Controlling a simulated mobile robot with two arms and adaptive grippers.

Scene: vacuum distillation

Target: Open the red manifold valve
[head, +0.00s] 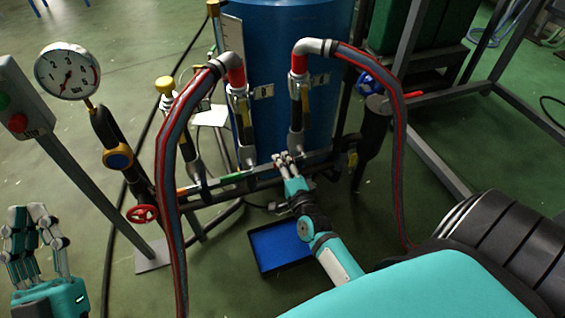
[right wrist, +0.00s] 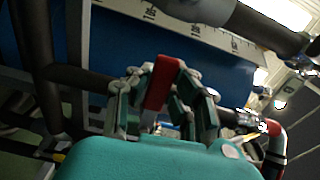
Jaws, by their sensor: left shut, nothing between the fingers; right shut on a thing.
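In the right wrist view, a red valve handle (right wrist: 159,84) stands between the fingers of my right gripper (right wrist: 160,80), which is shut on it. In the head view, my right gripper (head: 288,160) is at the right part of the low manifold pipe (head: 262,172), in front of the blue tank. There its fingers hide the handle. My left gripper (head: 33,212) is at the lower left, shut and empty, apart from the manifold.
A blue tank (head: 285,60) stands behind the manifold. Two red-striped hoses (head: 168,165) (head: 398,140) arch down on either side. A pressure gauge (head: 67,72) and a red handwheel (head: 143,213) are at left. A blue tray (head: 280,246) lies on the floor below.

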